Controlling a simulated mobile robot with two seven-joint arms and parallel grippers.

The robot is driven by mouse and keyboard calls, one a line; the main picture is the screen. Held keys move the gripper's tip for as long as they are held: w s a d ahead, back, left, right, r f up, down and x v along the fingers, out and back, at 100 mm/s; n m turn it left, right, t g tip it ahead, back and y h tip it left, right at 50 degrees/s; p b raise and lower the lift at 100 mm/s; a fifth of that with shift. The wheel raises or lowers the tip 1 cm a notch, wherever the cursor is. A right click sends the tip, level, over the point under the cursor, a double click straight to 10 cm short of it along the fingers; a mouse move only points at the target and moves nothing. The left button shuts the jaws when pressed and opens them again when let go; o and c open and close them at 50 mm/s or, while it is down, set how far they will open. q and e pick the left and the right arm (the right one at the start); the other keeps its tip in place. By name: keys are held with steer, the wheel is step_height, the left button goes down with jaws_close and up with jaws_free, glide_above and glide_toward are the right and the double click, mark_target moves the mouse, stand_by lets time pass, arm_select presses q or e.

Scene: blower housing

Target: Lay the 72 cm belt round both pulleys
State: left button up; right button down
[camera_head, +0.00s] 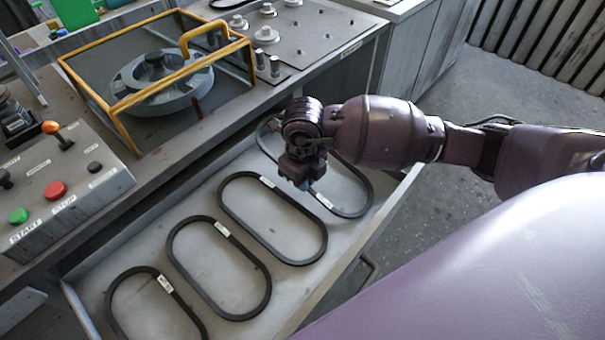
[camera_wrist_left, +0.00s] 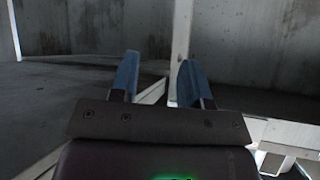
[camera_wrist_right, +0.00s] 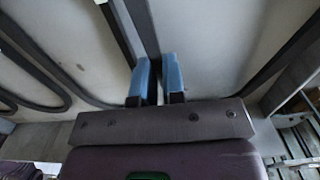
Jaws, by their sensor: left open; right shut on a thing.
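Several black oval belts lie in an open drawer in the head view: a rightmost belt (camera_head: 364,180), a second belt (camera_head: 222,205), a third belt (camera_head: 172,260) and a near-left belt (camera_head: 110,305). Each bears a white tag too small to read, so I cannot tell which is 72 cm. My right gripper (camera_head: 303,183) is shut on the left side of the rightmost belt; its blue fingers (camera_wrist_right: 158,82) show a dark strand between them. My left gripper (camera_wrist_left: 155,82) is open and empty, outside the head view. A grey wheel (camera_head: 150,70) sits inside a yellow frame; I cannot tell which parts are the two pulleys.
The yellow frame (camera_head: 100,97) stands on the bench behind the drawer (camera_head: 72,297). A grey plate (camera_head: 325,35) with several round metal parts is at the back. A control box (camera_head: 75,168) with green and red buttons is at the left. Clear floor (camera_head: 440,90) lies right.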

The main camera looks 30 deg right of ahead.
arm_select(q)
steer(key=shift+f, duration=0.25)
arm_select(e)
steer(key=shift+f, duration=0.2)
steer(key=shift+s+f, duration=0.1)
steer(key=shift+f, duration=0.3)
arm_select(q)
steer(key=shift+s+a+f, duration=0.1)
steer(key=shift+s+f, duration=0.3)
steer(key=shift+s, duration=0.15)
arm_select(e)
steer(key=shift+f, duration=0.1)
steer(key=shift+f, duration=0.15)
arm_select(q)
steer(key=shift+w, duration=0.15)
steer(key=shift+w+r, duration=0.4)
steer(key=shift+w, duration=0.05)
steer(key=shift+r, duration=0.15)
